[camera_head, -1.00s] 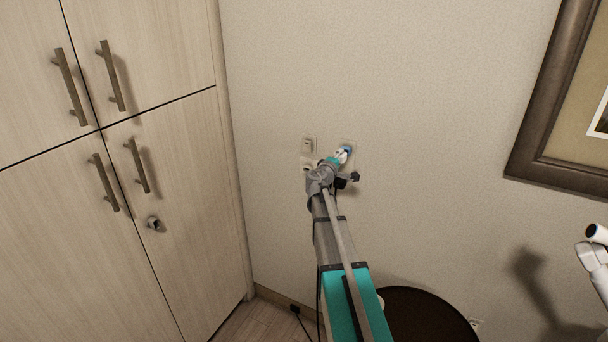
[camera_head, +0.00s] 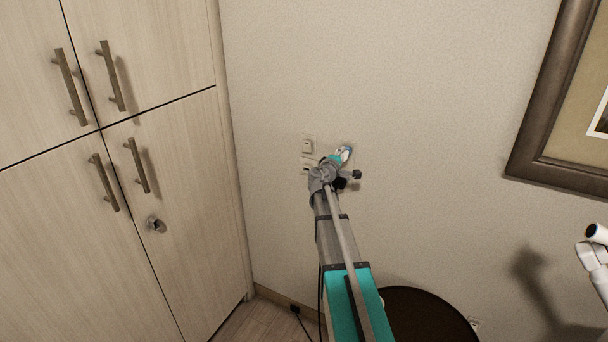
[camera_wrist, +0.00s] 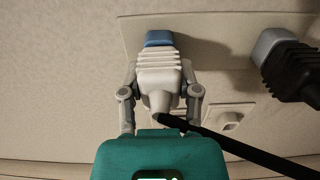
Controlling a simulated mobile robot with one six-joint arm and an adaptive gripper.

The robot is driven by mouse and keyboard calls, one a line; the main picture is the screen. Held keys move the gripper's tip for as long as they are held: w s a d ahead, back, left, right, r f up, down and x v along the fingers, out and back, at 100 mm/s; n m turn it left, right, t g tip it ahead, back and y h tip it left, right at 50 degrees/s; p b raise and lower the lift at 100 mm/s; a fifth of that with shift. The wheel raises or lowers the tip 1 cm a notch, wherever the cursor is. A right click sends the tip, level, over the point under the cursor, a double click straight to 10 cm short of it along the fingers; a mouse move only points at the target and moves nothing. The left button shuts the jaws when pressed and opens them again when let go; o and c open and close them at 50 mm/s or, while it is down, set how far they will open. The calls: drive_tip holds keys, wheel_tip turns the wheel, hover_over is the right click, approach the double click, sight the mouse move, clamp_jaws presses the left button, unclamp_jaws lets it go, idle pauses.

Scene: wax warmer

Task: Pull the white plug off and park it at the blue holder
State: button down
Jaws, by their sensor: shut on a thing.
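My gripper (camera_wrist: 159,75) is shut on the white plug (camera_wrist: 158,66), with one finger on each side of its ribbed body. The blue holder (camera_wrist: 158,38) is on the wall plate directly ahead of the plug in the wrist view. The plug's front end meets or overlaps the blue holder there. I cannot tell whether they touch or how far in the plug sits. In the head view, my gripper (camera_head: 342,155) is at the wall, and the plug and holder are small and mostly covered by it.
A black plug (camera_wrist: 293,70) sits at a grey socket (camera_wrist: 273,46) just right of my gripper. A black cable (camera_wrist: 240,148) crosses below. White switch plates (camera_head: 308,146) are on the wall to the left. A dark round table (camera_head: 425,315) stands below; a cabinet (camera_head: 170,230) is at left.

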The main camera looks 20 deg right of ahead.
drive_tip(key=shift+d, duration=0.1)
drive_tip(key=shift+c, duration=1.2)
unclamp_jaws()
drive_tip(key=shift+o, duration=0.2)
drive_tip(key=shift+v, duration=2.3)
drive_tip(key=v, duration=1.2)
drive_tip(key=shift+f, duration=0.1)
idle(0.4)
